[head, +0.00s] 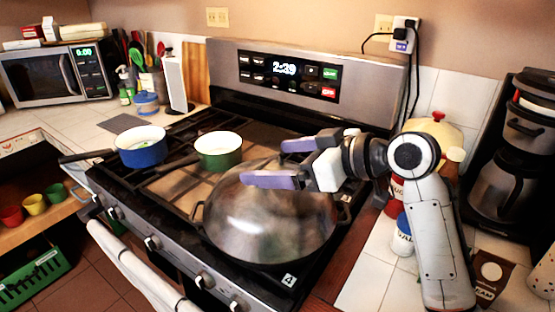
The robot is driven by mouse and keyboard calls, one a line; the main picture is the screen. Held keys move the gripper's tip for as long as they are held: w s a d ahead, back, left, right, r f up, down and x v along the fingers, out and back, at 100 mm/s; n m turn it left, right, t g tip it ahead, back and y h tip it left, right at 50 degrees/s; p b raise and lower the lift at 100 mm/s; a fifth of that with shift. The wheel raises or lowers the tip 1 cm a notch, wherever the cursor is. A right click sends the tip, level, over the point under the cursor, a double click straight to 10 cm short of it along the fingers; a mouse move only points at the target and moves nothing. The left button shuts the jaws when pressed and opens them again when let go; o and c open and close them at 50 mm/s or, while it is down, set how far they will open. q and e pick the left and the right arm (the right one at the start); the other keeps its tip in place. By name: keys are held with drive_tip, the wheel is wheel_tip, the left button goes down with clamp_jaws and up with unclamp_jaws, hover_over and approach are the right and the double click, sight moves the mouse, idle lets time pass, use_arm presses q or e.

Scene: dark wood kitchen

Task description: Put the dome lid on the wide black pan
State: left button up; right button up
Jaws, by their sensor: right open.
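The wide black pan (197,213) is on the front right part of the stove, with side handles at its left and right. The shiny metal dome lid (270,225) rests over the pan and covers its opening. The lid looks roughly level; I cannot tell whether its rim is seated all round. My right gripper (268,163) is open, with its two purple fingers pointing left above the back upper part of the lid. Nothing shows between the fingers. The lid's knob is not clearly visible. My left gripper is not in view.
The stove's back panel (290,75) rises behind. Jars, including a white-lidded one (403,236), and a coffee maker (512,150) crowd the right counter.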

drive_tip(key=shift+r, duration=0.3)
drive_tip(key=v, duration=1.2)
drive_tip(key=shift+b, duration=0.45)
drive_tip(key=shift+f, duration=0.2)
